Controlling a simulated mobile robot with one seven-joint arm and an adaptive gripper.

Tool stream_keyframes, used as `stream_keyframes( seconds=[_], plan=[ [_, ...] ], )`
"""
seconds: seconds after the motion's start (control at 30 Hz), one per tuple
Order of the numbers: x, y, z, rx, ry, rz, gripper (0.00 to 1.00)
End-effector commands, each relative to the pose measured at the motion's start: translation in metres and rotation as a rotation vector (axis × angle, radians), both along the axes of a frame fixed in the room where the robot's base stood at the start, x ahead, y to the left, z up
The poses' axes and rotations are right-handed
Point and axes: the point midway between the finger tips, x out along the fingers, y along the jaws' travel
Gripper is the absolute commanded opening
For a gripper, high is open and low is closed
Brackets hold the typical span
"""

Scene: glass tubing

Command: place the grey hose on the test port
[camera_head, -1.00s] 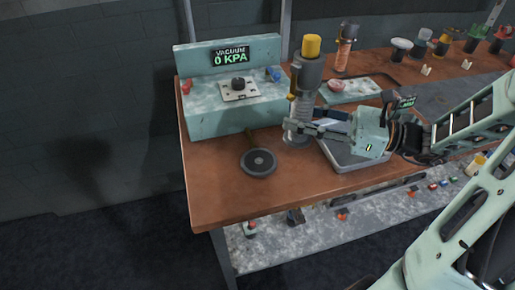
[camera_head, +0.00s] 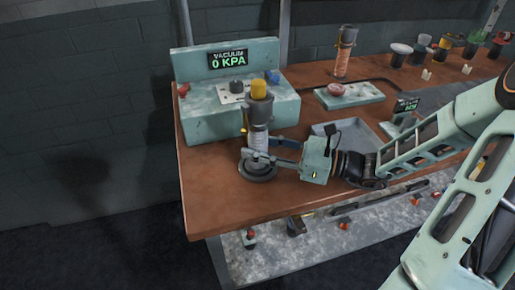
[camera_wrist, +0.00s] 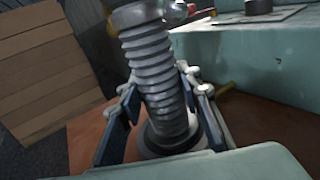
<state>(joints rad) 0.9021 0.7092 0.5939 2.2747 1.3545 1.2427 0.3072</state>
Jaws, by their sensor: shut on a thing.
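The grey hose (camera_head: 258,138) is ribbed, with a dark collar and a yellow cap on top. My gripper (camera_head: 259,157) is shut on its lower part, with a finger on each side. In the wrist view the ribbed hose (camera_wrist: 150,68) stands close to upright between the fingers (camera_wrist: 165,112). The test port, a dark round disc (camera_head: 258,174), lies on the bench directly under the hose. It also shows in the wrist view (camera_wrist: 165,148) around the hose's lower end. I cannot tell whether the hose touches it or hangs just above.
The pale green vacuum console (camera_head: 200,118) stands close behind the hose, its display reading 0 KPA. A grey tray (camera_head: 352,131) lies to the right.

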Motion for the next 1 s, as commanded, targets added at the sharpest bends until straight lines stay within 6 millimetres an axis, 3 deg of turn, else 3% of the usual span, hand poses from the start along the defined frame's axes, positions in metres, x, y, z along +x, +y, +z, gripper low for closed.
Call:
stream_keyframes(
  seconds=[0.3,0.33,0.47,0.83,1.0],
  plan=[
    [0.000,0.000,-0.002,0.002,-0.001,0.001,0.00],
    [0.000,0.000,-0.002,0.000,0.000,0.000,0.34],
    [0.000,0.000,-0.002,0.000,0.000,0.000,0.48],
    [0.000,-0.002,0.002,-0.001,-0.001,-0.001,0.49],
    [-0.007,-0.028,0.002,-0.001,0.000,-0.006,0.49]
  ],
)
